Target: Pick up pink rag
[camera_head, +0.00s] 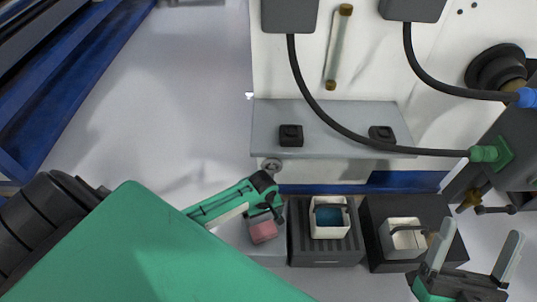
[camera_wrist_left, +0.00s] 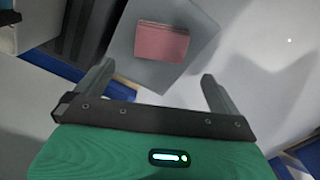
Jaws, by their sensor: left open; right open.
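The pink rag (camera_head: 263,232) lies folded on a grey surface, left of the dark crate. It also shows in the left wrist view (camera_wrist_left: 161,42) as a small folded block near the top, ahead of the fingers. My left gripper (camera_head: 264,214) is over the rag in the head view, with its fingers apart. In the left wrist view the left gripper's fingers (camera_wrist_left: 157,70) are open with nothing between them, and the rag lies beyond their tips. My right gripper (camera_head: 477,243) is open and empty at the lower right.
A dark crate (camera_head: 296,245) holds a white container with blue liquid (camera_head: 329,217). To its right a black box (camera_head: 377,210) holds another white container (camera_head: 404,240). Floor to the left is clear.

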